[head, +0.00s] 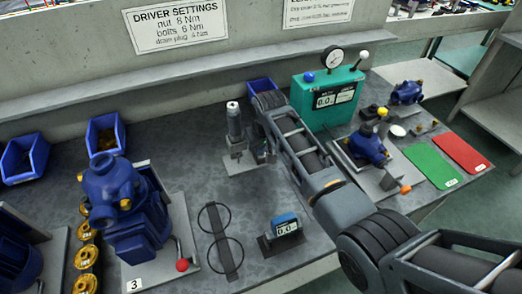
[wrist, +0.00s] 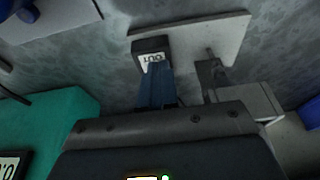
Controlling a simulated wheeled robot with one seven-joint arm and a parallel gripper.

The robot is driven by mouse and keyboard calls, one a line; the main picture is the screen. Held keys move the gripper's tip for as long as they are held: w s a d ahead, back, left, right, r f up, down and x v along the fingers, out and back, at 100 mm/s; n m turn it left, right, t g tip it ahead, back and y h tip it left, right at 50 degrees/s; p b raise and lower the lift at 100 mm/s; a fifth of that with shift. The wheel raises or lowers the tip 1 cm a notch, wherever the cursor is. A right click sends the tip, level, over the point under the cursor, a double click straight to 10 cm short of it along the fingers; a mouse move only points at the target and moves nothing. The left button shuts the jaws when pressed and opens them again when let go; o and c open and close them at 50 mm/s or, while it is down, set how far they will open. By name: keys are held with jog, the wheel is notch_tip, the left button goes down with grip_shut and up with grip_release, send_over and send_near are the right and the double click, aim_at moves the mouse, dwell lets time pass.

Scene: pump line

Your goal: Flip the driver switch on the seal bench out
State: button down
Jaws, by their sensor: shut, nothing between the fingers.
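The grey driver (head: 235,122) stands upright in its holder on a pale base plate (head: 232,167) on the bench. In the wrist view the pale plate (wrist: 225,28) carries a small dark switch box (wrist: 150,48) with a white label reading OUT, seen upside down. My gripper (wrist: 154,72) is shut and empty, its fingertips at the near edge of the box. I cannot tell whether they touch it. A grey upright bracket (wrist: 211,78) stands close to the right of the fingers. In the head view my arm hides most of the gripper and switch.
The teal gauge box (head: 328,98) stands right of my arm and shows at lower left in the wrist view (wrist: 65,125). A blue-and-black meter (head: 284,226) stands in front. A blue pump (head: 122,205) is at left. Blue bins (head: 105,133) line the back.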

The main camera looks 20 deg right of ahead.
jog(key=shift+w, duration=0.15)
jog(key=shift+w+r, duration=0.3)
jog(key=shift+w, duration=0.3)
jog(key=shift+r, duration=0.15)
